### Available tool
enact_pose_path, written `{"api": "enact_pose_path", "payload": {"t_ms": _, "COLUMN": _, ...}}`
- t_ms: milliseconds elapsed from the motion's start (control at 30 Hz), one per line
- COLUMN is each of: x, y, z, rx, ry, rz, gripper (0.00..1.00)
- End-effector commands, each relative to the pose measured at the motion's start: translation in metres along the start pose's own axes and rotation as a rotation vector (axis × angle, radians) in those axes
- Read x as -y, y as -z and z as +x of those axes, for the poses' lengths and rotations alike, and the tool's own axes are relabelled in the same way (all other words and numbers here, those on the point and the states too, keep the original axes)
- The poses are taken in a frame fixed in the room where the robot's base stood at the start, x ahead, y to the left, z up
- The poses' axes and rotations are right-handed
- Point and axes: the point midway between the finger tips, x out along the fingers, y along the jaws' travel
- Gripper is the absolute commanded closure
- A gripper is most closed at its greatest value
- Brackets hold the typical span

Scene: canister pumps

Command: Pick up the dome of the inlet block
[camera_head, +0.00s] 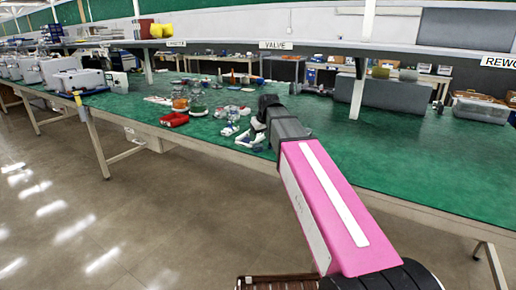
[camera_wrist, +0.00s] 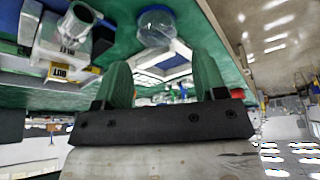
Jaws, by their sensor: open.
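My gripper (camera_wrist: 163,68) shows in the wrist view with its two fingers spread apart and nothing between the tips. A clear round part with a blue rim (camera_wrist: 157,27), possibly the dome, lies beyond the fingertips, apart from them. A white and blue frame-like part (camera_wrist: 172,62) shows between and behind the fingers. A pale block with a grey metal cylinder (camera_wrist: 76,25) and "OUT" labels stands at upper left. I cannot tell for sure which part is the inlet block. In the head view my gripper (camera_head: 264,132) is low over the bench's front edge, partly hidden by my arm.
The green bench (camera_head: 330,150) is mostly clear to the right of my arm. A shelf with a "VALVE" label (camera_head: 276,45) runs above the bench.

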Motion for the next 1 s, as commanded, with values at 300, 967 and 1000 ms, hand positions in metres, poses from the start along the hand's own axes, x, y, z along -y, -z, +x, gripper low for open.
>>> {"api": "enact_pose_path", "payload": {"t_ms": 300, "x": -0.001, "y": 0.0, "z": 0.02, "rx": 0.001, "ry": 0.0, "rz": 0.0, "gripper": 0.35}}
{"api": "enact_pose_path", "payload": {"t_ms": 967, "x": -0.003, "y": 0.0, "z": 0.062, "rx": 0.0, "ry": 0.0, "rz": 0.0, "gripper": 0.58}}
{"api": "enact_pose_path", "payload": {"t_ms": 1000, "x": -0.003, "y": 0.0, "z": 0.062, "rx": 0.0, "ry": 0.0, "rz": 0.0, "gripper": 0.71}}
